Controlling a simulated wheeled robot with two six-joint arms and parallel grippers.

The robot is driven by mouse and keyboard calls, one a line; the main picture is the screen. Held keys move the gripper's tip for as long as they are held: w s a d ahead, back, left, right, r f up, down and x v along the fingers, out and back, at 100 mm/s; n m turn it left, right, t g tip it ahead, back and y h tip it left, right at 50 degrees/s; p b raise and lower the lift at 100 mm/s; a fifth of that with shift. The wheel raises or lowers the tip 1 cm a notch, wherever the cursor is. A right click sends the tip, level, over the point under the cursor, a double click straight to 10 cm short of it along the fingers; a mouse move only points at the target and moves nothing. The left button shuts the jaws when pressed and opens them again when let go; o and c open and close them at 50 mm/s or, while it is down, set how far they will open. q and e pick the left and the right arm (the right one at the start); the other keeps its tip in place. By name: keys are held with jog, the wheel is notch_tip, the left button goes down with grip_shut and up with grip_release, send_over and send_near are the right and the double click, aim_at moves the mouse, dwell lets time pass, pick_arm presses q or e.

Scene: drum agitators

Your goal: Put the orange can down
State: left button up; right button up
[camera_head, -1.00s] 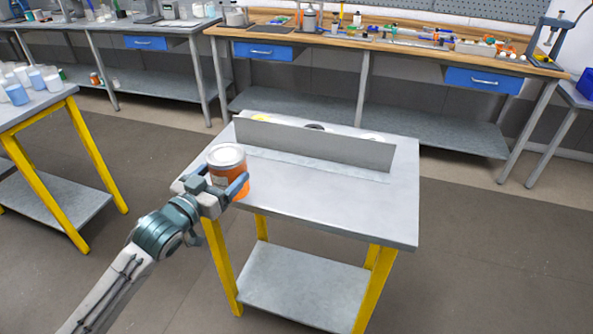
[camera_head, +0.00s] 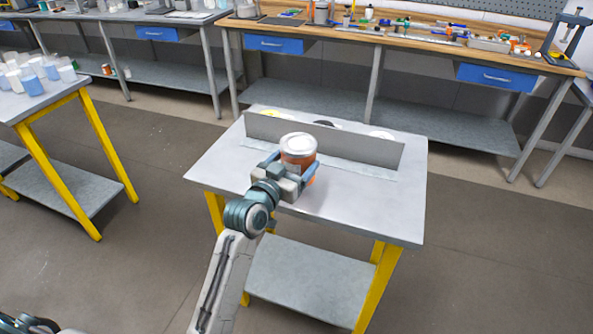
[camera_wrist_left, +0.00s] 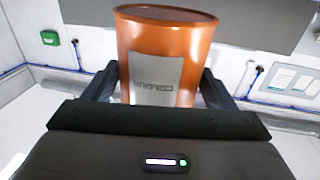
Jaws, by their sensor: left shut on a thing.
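The orange can (camera_head: 300,149) has a white lid and stands upright between the fingers of my left gripper (camera_head: 290,172). The gripper is shut on it. The can is over the grey table (camera_head: 350,210) with yellow legs, in front of the low upright panel (camera_head: 370,150). I cannot tell whether its base touches the tabletop. In the left wrist view the can (camera_wrist_left: 165,55) fills the middle, with a grey label and a finger on either side.
Behind the panel several round items, one yellow (camera_head: 270,114), are partly hidden. The tabletop right of the can and its front are clear. A left table (camera_head: 60,93) holds several white and blue cups. A cluttered wooden workbench (camera_head: 400,38) stands at the back.

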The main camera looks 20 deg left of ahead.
pick_arm(q)
jog(key=shift+w+d, duration=0.15)
jog(key=shift+d, duration=0.1)
jog(key=shift+f, duration=0.25)
notch_tip(320, 180, down, 3)
jog(key=shift+r+p, duration=0.1)
jog(key=shift+p, duration=0.2)
pick_arm(e)
jog(key=shift+d+r, duration=0.35)
jog(key=shift+d, duration=0.1)
pick_arm(q)
jog(key=shift+f, duration=0.2)
jog(key=o, duration=1.4)
jog(key=shift+c, duration=0.2)
pick_arm(e)
jog(key=shift+a, duration=0.45)
